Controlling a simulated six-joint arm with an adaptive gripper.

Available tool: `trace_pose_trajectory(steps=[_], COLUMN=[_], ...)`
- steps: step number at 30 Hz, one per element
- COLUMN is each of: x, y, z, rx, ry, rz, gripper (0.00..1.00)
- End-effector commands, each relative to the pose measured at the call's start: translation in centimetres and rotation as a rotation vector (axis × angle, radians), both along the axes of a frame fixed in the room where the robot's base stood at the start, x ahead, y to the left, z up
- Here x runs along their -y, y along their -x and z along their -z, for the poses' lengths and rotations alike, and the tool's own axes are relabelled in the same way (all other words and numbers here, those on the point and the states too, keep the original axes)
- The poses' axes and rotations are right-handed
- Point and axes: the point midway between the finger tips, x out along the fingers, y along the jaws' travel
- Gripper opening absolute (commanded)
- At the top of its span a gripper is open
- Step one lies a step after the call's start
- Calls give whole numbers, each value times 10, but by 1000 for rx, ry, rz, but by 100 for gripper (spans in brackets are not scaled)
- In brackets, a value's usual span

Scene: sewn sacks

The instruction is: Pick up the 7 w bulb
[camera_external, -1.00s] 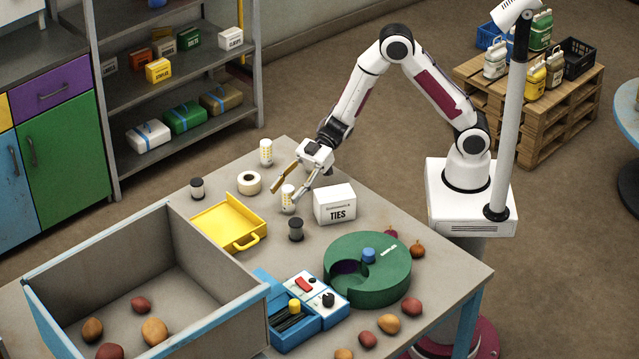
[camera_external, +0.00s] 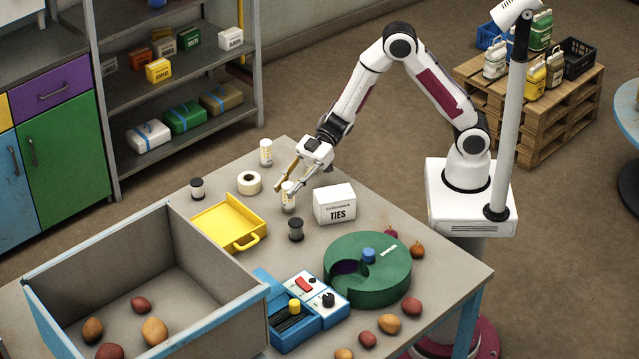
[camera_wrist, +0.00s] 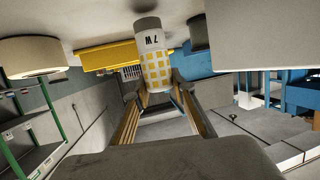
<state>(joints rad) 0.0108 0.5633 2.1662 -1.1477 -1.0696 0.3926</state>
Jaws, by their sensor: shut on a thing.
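The 7 W bulb (camera_external: 288,199) is a white cylinder with a yellow grid pattern, near the middle of the table's far part. In the wrist view the bulb (camera_wrist: 154,62) shows its "7 W" label and grey end between my fingers. My gripper (camera_external: 289,187) comes down from above, one tan-faced finger on each side, and is shut on the bulb. The bulb stands about upright at table level; I cannot tell whether it touches the table. A second similar white and yellow bulb (camera_external: 265,152) stands behind, near the table's far edge.
A white TIES box (camera_external: 335,206) is close right of the bulb. A tape roll (camera_external: 249,182), yellow tray (camera_external: 215,215) and dark spools (camera_external: 296,230) (camera_external: 197,188) are around it. A large grey bin (camera_external: 228,262) and green round holder (camera_external: 375,285) stand nearer the front.

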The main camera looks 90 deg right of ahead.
Motion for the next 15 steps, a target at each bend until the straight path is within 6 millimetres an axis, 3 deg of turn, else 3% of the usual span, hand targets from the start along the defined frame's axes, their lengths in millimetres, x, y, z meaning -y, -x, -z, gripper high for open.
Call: trace_pose_trajectory(steps=[15], x=[0], y=[0], z=[-61], rx=[6], ry=[0], rz=[-1], gripper=[3])
